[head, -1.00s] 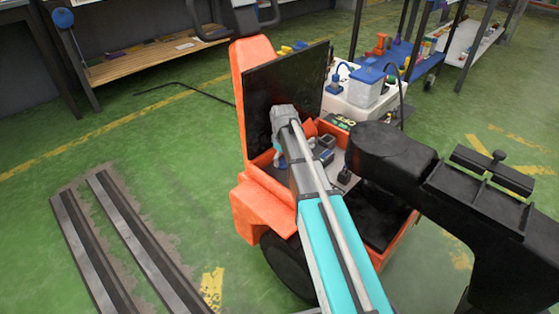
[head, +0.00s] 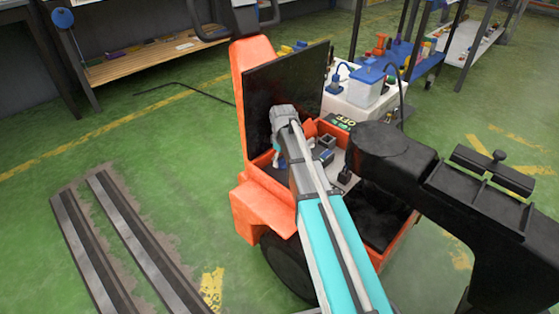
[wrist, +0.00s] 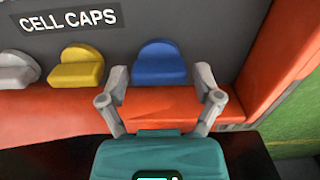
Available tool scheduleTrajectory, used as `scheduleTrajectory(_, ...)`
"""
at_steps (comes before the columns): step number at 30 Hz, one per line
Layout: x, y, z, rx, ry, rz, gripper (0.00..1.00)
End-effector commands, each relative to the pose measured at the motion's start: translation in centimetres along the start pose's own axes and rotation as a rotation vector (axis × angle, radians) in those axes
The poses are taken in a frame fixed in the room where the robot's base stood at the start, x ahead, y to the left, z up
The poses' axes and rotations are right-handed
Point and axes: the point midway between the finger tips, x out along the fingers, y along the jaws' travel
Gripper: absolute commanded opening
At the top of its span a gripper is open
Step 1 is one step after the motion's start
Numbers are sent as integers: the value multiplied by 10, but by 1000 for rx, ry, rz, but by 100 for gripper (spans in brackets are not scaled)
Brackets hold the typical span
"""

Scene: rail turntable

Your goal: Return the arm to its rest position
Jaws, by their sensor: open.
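My arm (head: 325,220) reaches from the bottom of the head view over the orange vehicle (head: 262,205), bent down at its far end. My gripper (wrist: 161,75) is open in the wrist view, its two grey fingers spread and nothing held. A blue cap (wrist: 160,62) shows between and beyond the fingertips, against a grey panel above an orange ledge (wrist: 60,103). I cannot tell how far it is from the fingers. In the head view the fingers are mostly hidden by the arm and vehicle.
A yellow cap (wrist: 77,67) and a pale cap (wrist: 17,70) sit left of the blue one, under a CELL CAPS label (wrist: 68,20). The vehicle's dark upright panel (head: 285,90) stands close by my wrist. Metal rails (head: 135,235) lie at left; green floor between is clear.

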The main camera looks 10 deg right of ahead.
Motion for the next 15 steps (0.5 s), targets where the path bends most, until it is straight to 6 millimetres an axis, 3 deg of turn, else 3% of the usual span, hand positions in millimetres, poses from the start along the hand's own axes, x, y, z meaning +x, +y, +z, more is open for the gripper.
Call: scheduleTrajectory(15, -12, 0, 1, 1, -1, 0, 83)
